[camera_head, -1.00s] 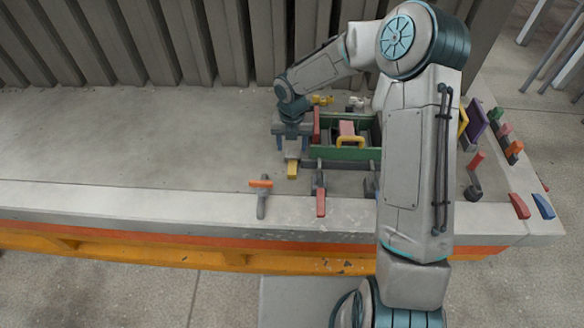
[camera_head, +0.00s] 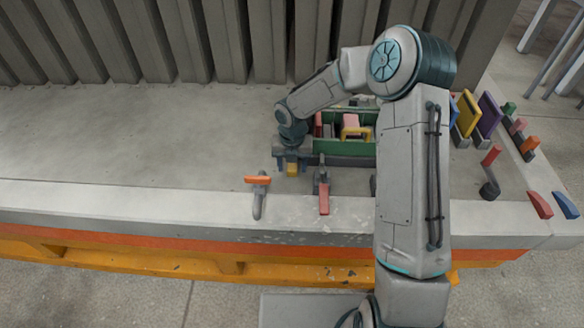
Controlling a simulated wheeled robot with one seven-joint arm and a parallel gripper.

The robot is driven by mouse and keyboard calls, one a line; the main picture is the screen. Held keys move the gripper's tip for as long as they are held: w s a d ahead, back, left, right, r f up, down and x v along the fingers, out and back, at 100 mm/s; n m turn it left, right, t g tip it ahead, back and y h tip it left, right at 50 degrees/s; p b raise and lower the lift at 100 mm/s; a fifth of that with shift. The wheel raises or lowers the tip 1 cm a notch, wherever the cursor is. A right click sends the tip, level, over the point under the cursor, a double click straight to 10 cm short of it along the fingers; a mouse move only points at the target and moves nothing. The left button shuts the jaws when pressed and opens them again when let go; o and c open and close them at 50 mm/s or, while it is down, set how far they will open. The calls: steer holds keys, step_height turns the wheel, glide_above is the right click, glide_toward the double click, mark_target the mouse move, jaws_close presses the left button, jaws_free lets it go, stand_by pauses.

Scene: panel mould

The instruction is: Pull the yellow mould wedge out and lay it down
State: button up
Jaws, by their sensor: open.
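The yellow mould wedge (camera_head: 292,169) shows as a small yellow block near the front left corner of the green-walled mould box (camera_head: 343,147). My gripper (camera_head: 292,166) points down over it, open, with one finger to each side of the wedge. I cannot tell whether the fingers touch it. The gripper body hides the wedge's upper part and the box corner behind it.
A yellow handle (camera_head: 357,132) rises from the box. Red (camera_head: 540,205) and blue (camera_head: 565,205) wedges lie at the right. The table's left side is clear.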

mark_target(291, 201)
jaws_close()
steer(key=shift+s+a, duration=0.1)
steer(key=shift+s, duration=2.95)
steer(key=shift+s, duration=0.1)
steer(key=shift+s, duration=1.9)
